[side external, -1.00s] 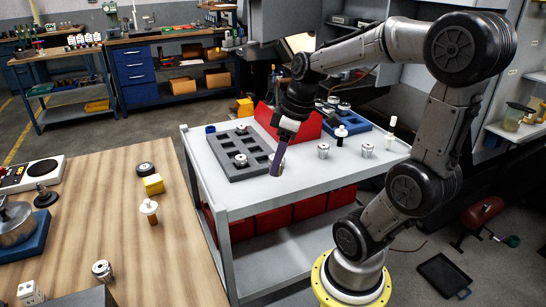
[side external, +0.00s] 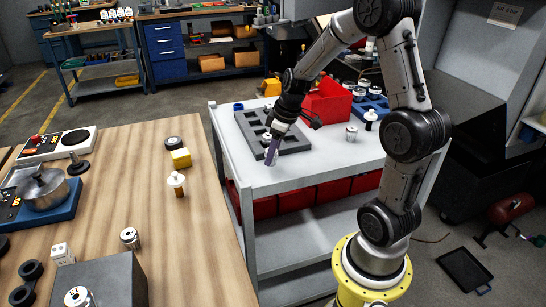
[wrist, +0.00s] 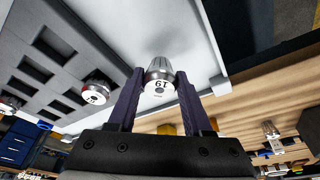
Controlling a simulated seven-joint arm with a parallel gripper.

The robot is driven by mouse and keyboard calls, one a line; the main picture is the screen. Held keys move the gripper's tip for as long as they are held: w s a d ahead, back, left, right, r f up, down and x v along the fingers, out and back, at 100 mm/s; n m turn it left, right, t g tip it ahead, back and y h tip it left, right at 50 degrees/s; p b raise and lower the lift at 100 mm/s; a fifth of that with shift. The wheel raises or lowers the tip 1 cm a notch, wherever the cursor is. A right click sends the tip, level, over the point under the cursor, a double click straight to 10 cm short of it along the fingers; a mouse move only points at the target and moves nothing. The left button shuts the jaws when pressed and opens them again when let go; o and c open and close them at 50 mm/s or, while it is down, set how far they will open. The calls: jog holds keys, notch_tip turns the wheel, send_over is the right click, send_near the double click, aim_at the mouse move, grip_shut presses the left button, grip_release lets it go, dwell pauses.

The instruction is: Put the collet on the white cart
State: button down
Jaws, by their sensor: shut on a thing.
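In the wrist view, my gripper (wrist: 159,80) is shut on a metal collet (wrist: 159,84) with a white numbered face, held between the purple fingertips. In the side external view, my gripper (side external: 270,160) points down over the near left part of the white cart (side external: 305,165), in front of the grey rack. The held collet is too small to make out there. The cart top (wrist: 203,45) shows pale behind the collet in the wrist view. I cannot tell whether the collet touches it.
The grey rack (side external: 294,143) on the cart has square pockets. Another collet (wrist: 97,91) stands in it. A red bin (side external: 330,103), a loose collet (side external: 351,133) and a black-and-white holder (side external: 370,121) stand farther right. A wooden bench (side external: 190,250) lies left of the cart.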

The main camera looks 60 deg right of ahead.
jog(key=shift+f, duration=0.8)
jog(key=shift+f, duration=0.1)
jog(key=shift+c, duration=1.6)
grip_release()
jog(key=shift+f, duration=0.1)
jog(key=v, duration=1.1)
jog(key=s+a+r+t, duration=0.1)
jog(key=s+a+r, duration=0.1)
jog(key=s+a, duration=0.4)
jog(key=s+a+r+m+t, duration=0.1)
jog(key=s+a+r, duration=0.1)
jog(key=s+a, duration=0.5)
jog(key=a, duration=0.4)
jog(key=shift+a+r, duration=0.15)
jog(key=shift+a, duration=0.25)
